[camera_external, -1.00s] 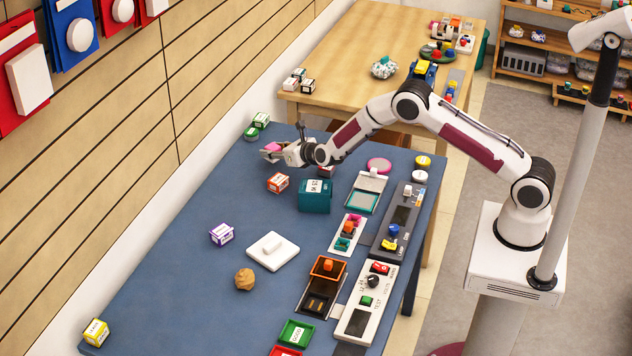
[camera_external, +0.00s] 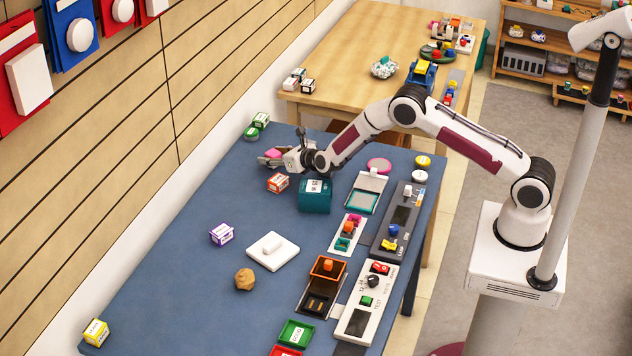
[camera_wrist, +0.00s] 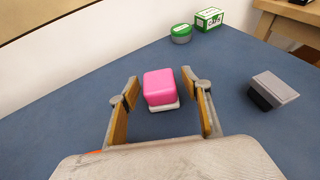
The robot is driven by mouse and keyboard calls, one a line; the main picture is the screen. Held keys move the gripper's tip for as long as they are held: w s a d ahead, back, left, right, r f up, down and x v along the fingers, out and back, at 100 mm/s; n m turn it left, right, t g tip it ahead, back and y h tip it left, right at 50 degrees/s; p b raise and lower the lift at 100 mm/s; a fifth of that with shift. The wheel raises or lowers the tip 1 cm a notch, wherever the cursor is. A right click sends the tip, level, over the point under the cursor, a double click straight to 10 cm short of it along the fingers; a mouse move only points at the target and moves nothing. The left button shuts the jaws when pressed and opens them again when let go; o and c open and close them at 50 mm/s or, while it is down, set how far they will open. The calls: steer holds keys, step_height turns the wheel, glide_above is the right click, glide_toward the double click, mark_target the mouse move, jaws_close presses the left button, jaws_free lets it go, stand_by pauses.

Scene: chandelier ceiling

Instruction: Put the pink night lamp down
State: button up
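The pink night lamp (camera_wrist: 160,88), a rounded pink block on a white base, sits between my gripper's fingers in the wrist view. Its base appears to rest on the blue table (camera_wrist: 80,110). My gripper (camera_wrist: 161,80) is open, with a finger on each side and a visible gap between each fingertip and the lamp. In the external view my gripper (camera_external: 271,159) is low over the far left part of the table, and only a bit of the pink lamp (camera_external: 273,153) shows past the fingers.
A green round tin (camera_wrist: 181,33) and a green-white box (camera_wrist: 209,18) stand beyond the lamp. A grey block (camera_wrist: 273,88) lies to the right. An orange box (camera_external: 278,183) and a teal box (camera_external: 314,197) stand near my gripper. The wall runs along the table's left side.

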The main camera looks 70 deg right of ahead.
steer(key=shift+r, duration=0.15)
steer(key=shift+s+a+r, duration=0.25)
steer(key=shift+s+r, duration=0.05)
steer(key=shift+s, duration=0.3)
steer(key=shift+v, duration=5.3)
steer(key=shift+f, duration=0.1)
